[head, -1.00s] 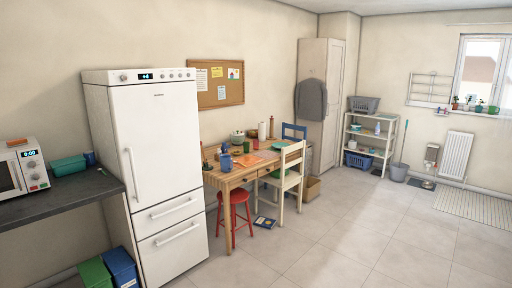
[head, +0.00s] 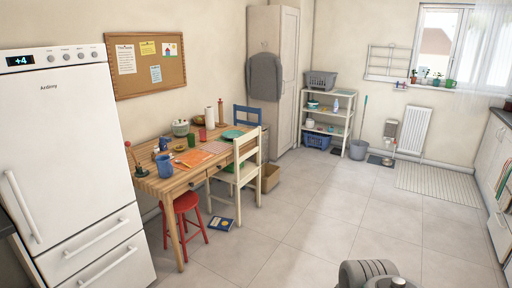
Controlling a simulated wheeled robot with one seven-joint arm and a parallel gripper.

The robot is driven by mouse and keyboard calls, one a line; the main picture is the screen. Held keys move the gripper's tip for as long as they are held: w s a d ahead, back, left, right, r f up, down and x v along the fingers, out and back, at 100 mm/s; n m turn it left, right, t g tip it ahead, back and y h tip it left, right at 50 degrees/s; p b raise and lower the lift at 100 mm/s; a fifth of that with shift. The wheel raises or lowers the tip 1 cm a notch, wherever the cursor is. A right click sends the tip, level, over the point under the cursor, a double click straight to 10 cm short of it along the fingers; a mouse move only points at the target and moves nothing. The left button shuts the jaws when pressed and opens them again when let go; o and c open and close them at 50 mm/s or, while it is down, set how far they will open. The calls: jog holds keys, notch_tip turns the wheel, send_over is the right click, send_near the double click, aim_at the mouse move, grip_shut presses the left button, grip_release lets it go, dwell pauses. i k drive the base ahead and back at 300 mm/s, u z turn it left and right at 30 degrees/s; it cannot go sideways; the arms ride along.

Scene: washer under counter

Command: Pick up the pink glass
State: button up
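A small reddish-pink upright thing (head: 202,135), likely the pink glass, stands toward the back of the wooden table (head: 178,183), near a white paper roll (head: 210,118). It is too small to be sure that it is a glass. A grey rounded part of my arm shows at the bottom edge, far from the table. My gripper's fingers are not in view.
A red stool (head: 184,218) and a cream chair (head: 243,172) stand at the table's front side. A blue book (head: 221,222) lies on the floor. A white fridge (head: 70,170) is on the left. Open tiled floor lies right of the chair.

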aim_at(203, 134)
jog(key=z, duration=0.05)
jog(key=i, duration=2.6)
jog(key=u, duration=0.75)
jog(key=i, duration=1.5)
jog(key=u, duration=1.15)
jog(key=i, duration=0.9)
jog(key=u, duration=0.35)
